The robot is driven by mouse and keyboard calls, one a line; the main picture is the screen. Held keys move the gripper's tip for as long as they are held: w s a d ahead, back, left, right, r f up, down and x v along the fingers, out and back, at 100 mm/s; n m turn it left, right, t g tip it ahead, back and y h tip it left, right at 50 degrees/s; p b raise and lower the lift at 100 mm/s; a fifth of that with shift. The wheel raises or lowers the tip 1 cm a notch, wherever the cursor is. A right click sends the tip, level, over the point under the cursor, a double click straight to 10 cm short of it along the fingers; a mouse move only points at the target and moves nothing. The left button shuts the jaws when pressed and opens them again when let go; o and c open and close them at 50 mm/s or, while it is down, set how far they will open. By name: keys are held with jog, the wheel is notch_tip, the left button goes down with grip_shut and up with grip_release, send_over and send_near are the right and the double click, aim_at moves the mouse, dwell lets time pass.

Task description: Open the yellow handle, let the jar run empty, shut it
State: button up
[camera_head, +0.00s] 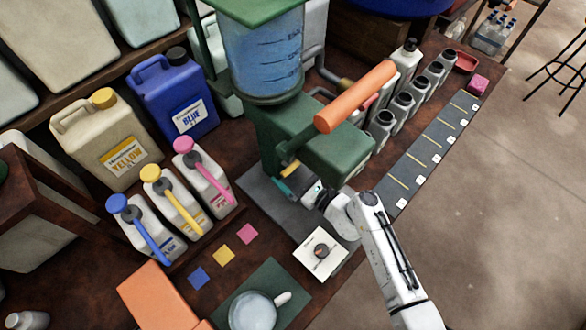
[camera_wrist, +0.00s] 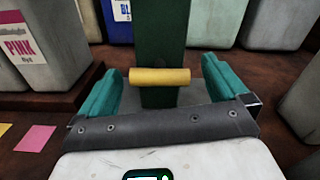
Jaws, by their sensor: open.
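The yellow handle (camera_wrist: 160,77) is a short horizontal bar in front of the green stand's post in the wrist view. In the head view, part of the handle (camera_head: 291,170) shows under the green machine body. The clear jar (camera_head: 262,60) stands on top, holds blue liquid and has dark level marks. My gripper (camera_wrist: 160,68) is open, with one teal finger on each side of the handle; I cannot tell whether either touches it. In the head view my gripper (camera_head: 297,186) is low at the stand, partly hidden by the body above.
An orange lever (camera_head: 355,97) juts out above my arm. Blue, yellow and pink pump bottles (camera_head: 177,205) stand to the left. Several grey pots (camera_head: 402,106) line the right.

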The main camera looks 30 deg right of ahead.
jog(key=c, duration=0.9)
